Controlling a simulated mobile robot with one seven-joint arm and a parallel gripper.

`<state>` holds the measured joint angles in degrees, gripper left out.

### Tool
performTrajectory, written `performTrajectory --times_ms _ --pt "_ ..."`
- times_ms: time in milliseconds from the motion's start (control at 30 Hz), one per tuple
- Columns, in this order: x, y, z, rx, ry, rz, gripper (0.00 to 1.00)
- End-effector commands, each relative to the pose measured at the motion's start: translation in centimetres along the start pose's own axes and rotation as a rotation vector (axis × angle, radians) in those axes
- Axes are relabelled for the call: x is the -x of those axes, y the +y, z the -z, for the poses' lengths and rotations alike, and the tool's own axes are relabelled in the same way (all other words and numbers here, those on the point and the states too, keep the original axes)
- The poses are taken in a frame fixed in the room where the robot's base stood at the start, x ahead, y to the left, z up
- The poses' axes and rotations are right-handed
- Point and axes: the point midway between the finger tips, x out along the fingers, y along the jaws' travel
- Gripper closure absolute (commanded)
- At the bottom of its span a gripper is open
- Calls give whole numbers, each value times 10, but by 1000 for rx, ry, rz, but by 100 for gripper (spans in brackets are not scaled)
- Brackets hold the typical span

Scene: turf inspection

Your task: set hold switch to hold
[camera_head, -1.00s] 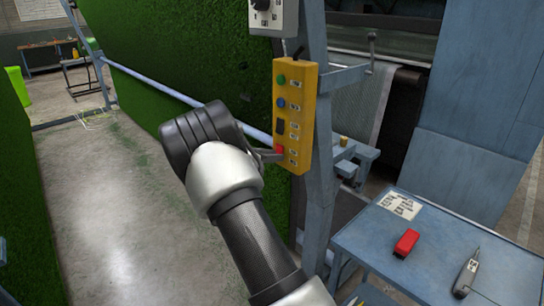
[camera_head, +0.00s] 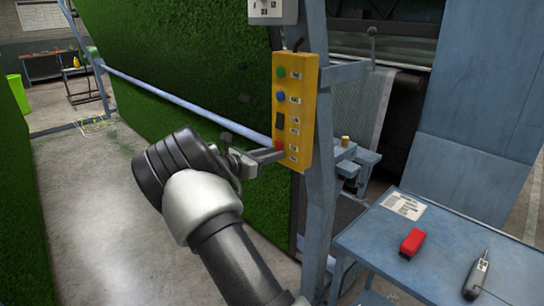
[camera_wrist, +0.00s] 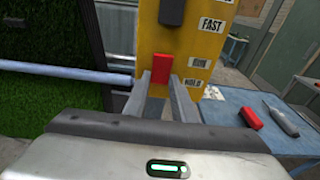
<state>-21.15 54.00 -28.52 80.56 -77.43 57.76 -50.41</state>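The yellow control box (camera_head: 295,110) hangs on the blue post. Its red hold switch (camera_head: 279,147) sits low on the face, below a black switch (camera_head: 278,121); the red switch also shows in the wrist view (camera_wrist: 147,62), beside labels that seem to read RUN and HOLD. My gripper (camera_head: 280,154) reaches in from the left, its tips at the red switch's lower part.
Green and blue buttons (camera_head: 281,84) sit higher on the box. A blue table (camera_head: 440,250) at the right bears a red object (camera_head: 411,243), a grey handheld tool (camera_head: 477,275) and a paper (camera_head: 405,206). A turf wall (camera_head: 200,60) and pale rail (camera_head: 180,100) stand behind my arm.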

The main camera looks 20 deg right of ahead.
Motion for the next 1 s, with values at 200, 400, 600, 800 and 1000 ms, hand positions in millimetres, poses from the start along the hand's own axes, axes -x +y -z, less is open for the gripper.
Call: performTrajectory --times_ms 200,400,600,800,1000 --pt "0 0 0 1 1 1 58" --pt "1 0 0 0 1 0 58" --pt "23 1 0 -1 2 -3 58" --pt "70 2 1 0 2 -6 58" --pt "119 1 1 0 2 -3 58"
